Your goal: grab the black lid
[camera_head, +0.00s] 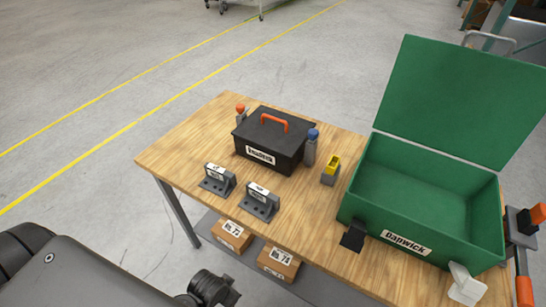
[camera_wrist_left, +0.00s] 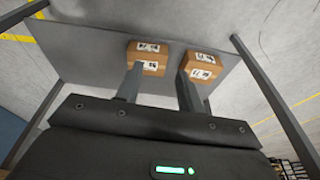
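The black lid (camera_head: 274,129) with an orange handle (camera_head: 272,122) tops a black toolbox (camera_head: 265,157) with a white label, standing toward the back left of the wooden table. It appears shut on the box. In the left wrist view my left gripper (camera_wrist_left: 161,72) has its two fingers apart with nothing between them. It faces the lower shelf, with two cardboard boxes (camera_wrist_left: 147,57) beyond the fingertips; the lid is not in that view. My right gripper is not in view.
A green box (camera_head: 425,200) with its lid raised stands at the right. Two grey brackets (camera_head: 217,179) sit in front of the toolbox. A blue-topped bottle (camera_head: 310,148), a red-topped one (camera_head: 240,112) and a yellow-topped block (camera_head: 331,170) stand close by. The table's left end is clear.

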